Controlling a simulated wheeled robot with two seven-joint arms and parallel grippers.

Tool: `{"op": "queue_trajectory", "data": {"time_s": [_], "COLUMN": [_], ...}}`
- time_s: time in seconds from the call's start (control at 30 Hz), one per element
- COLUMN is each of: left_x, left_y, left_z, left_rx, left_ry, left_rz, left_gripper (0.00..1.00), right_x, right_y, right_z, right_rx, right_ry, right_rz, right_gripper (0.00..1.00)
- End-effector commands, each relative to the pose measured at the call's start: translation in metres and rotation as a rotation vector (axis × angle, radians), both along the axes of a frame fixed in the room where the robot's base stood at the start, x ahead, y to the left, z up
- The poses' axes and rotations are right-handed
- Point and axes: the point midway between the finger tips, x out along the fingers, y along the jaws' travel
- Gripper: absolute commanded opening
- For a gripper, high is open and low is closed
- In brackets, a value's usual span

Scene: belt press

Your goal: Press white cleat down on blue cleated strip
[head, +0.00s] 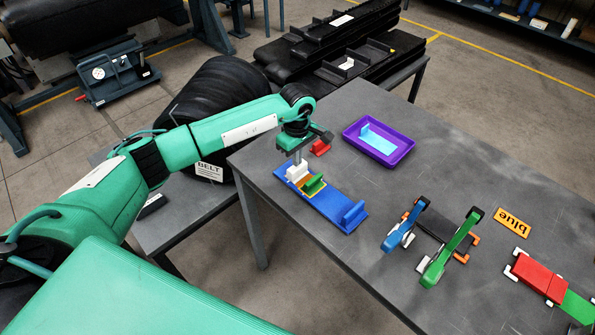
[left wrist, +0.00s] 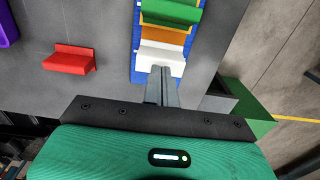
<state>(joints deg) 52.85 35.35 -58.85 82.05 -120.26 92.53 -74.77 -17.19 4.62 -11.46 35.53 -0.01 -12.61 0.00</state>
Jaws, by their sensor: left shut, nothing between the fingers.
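The blue cleated strip (head: 337,207) lies on the grey table, with a blue cleat (head: 354,213) standing at its near right end. A white cleat (head: 297,173) stands near its far left end, beside a yellow-orange patch (head: 307,190) and a green cleat (head: 315,184). My left gripper (head: 298,157) is shut, empty and pointing down right over the white cleat. In the left wrist view the closed fingertips (left wrist: 162,72) overlap the edge of the white cleat (left wrist: 160,59); I cannot tell whether they touch it. My right gripper is not in view.
A red cleat (head: 320,148) lies just beyond the strip. A purple tray (head: 405,151) holds a light-blue cleat (head: 378,139).

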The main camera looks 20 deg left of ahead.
Motion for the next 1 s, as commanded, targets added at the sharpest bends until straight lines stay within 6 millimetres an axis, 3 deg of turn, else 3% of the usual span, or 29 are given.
{"op": "queue_trajectory", "data": {"time_s": [1.0], "left_x": [-0.001], "left_y": [0.000], "left_z": [-0.012], "left_rx": [0.002], "left_ry": [0.004], "left_rz": [0.000], "left_gripper": [0.00], "right_x": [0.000], "right_y": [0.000], "right_z": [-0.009], "right_rx": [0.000], "right_ry": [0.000], "right_rz": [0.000], "right_gripper": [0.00]}}
